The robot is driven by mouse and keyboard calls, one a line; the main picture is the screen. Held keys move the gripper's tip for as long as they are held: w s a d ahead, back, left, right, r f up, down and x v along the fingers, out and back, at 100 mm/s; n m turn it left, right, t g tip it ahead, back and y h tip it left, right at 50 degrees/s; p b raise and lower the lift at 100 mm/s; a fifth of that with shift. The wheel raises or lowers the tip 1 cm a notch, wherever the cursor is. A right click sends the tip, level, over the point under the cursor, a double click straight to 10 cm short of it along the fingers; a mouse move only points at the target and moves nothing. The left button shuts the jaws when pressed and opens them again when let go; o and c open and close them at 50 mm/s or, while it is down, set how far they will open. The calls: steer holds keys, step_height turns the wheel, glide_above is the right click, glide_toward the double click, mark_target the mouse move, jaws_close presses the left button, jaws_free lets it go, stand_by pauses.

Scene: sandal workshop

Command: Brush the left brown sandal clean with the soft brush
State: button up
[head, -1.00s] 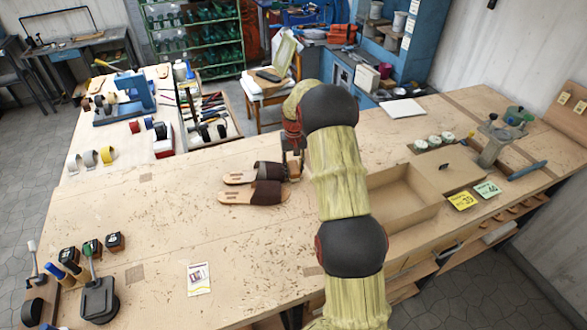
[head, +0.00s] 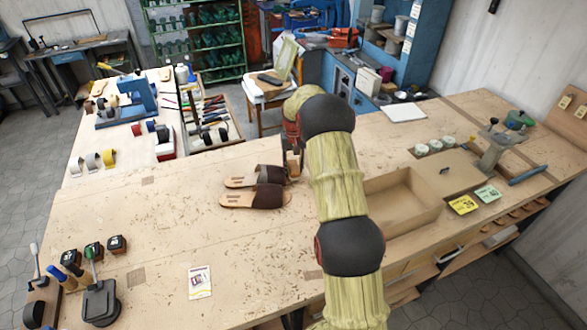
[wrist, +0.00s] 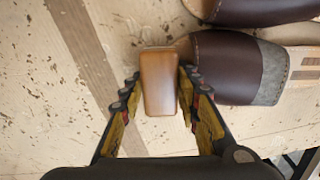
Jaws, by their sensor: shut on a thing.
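Two dark brown sandals lie side by side on the workbench, toes to the right in the head view: a farther one (head: 262,173) and a nearer one (head: 264,196). The farther sandal also shows in the wrist view (wrist: 225,62), with a greyish band along its upper's edge; the nearer one (wrist: 250,8) is partly cut off. My gripper (wrist: 158,85) is shut on the wooden block of the brush (wrist: 158,68), right at the farther sandal's toe. I cannot tell whether they touch. The bristles are hidden beneath the block. In the head view my arm partly covers my gripper (head: 292,165).
A small printed packet (head: 200,282) lies at the front. Tools and a black stand (head: 100,302) occupy the left front corner. The bench left of the sandals is clear.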

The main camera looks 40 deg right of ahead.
steer(key=shift+s+a, duration=0.1)
steer(key=shift+s, duration=0.05)
steer(key=shift+s+a, duration=0.25)
steer(key=shift+s, duration=0.3)
steer(key=shift+s+a, duration=0.25)
steer(key=shift+s, duration=0.25)
steer(key=shift+f, duration=0.1)
steer(key=shift+w+d, duration=0.3)
steer(key=shift+w, duration=0.3)
steer(key=shift+w+d, duration=0.25)
steer(key=shift+w, duration=0.3)
steer(key=shift+s, duration=0.1)
steer(key=shift+s+a, duration=0.3)
steer(key=shift+s, duration=0.25)
steer(key=shift+s+a, duration=0.25)
steer(key=shift+s, duration=0.25)
steer(key=shift+r, duration=0.2)
